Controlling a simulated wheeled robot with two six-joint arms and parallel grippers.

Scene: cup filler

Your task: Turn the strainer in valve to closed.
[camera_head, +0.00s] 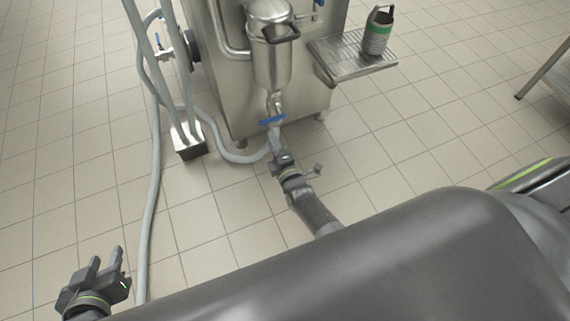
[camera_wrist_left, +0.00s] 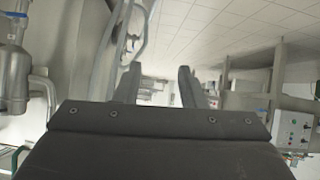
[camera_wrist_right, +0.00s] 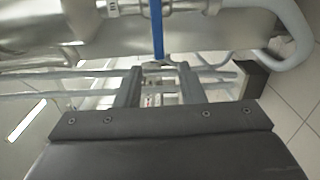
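A blue valve handle (camera_head: 271,119) sits on the pipe below the steel strainer canister (camera_head: 272,60); in the head view it lies nearly level, across the pipe. In the right wrist view the blue handle (camera_wrist_right: 157,30) stands as a narrow strip, its lower end at the gap between the fingertips. My right gripper (camera_head: 275,135) is just below the handle, fingers apart (camera_wrist_right: 160,70); I cannot tell if they touch it. My left gripper (camera_head: 107,262) is open and empty at the lower left, far from the valve; its spread fingers show in the left wrist view (camera_wrist_left: 158,72).
Another blue-handled valve (camera_head: 163,54) is on the hoses at the left. Grey hoses (camera_head: 153,190) run down to the floor. A steel shelf (camera_head: 345,62) holds a dark cup-like container (camera_head: 376,35). Tiled floor (camera_head: 400,140) is clear at the right.

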